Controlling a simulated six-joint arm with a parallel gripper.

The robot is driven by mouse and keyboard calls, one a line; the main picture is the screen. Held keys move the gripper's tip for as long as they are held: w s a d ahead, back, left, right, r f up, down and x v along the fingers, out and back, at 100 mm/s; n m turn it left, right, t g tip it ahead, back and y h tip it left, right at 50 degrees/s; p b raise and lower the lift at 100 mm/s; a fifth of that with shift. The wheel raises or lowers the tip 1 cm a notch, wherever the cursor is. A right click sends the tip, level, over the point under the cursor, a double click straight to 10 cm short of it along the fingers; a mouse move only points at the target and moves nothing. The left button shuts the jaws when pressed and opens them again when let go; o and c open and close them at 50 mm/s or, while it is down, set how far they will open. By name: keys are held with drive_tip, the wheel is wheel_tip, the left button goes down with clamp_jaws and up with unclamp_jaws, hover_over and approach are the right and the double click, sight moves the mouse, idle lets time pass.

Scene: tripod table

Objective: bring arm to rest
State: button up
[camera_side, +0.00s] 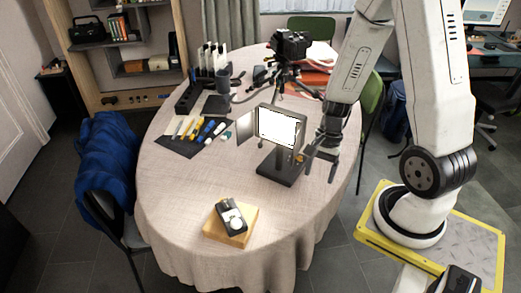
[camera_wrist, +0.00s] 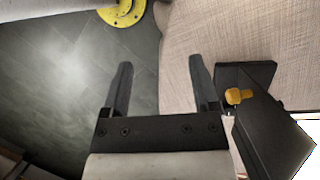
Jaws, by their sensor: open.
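My gripper (camera_side: 321,164) hangs from the arm at the right side of the round table, pointing down. In the wrist view its two dark fingers (camera_wrist: 160,85) are apart with nothing between them. Just left of it in the side view stands a small light panel (camera_side: 278,128) with a bright white face on a dark base (camera_side: 281,168). In the wrist view the panel's dark housing (camera_wrist: 268,135) and a yellow knob (camera_wrist: 238,96) lie close to the right finger. I cannot tell whether they touch.
The cloth-covered table (camera_side: 180,205) bears a yellow block (camera_side: 240,228) with a small device, a dark mat (camera_side: 185,148) with several markers, and a camera on a tripod (camera_side: 290,45). A blue jacket (camera_side: 108,165) hangs on a chair at left. The table's front left is clear.

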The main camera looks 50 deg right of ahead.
drive_tip(key=w+a+r+n+t+h, duration=0.1)
drive_tip(key=a+r+n, duration=0.3)
drive_tip(key=n, duration=0.4)
drive_tip(key=w+a+r+n+t+h, duration=0.2)
drive_tip(key=w+a+r+n, duration=0.2)
drive_tip(key=n, duration=0.4)
drive_tip(key=shift+w+a+r+n+h, duration=0.35)
drive_tip(key=shift+r+n+h, duration=0.05)
drive_tip(key=shift+r, duration=0.15)
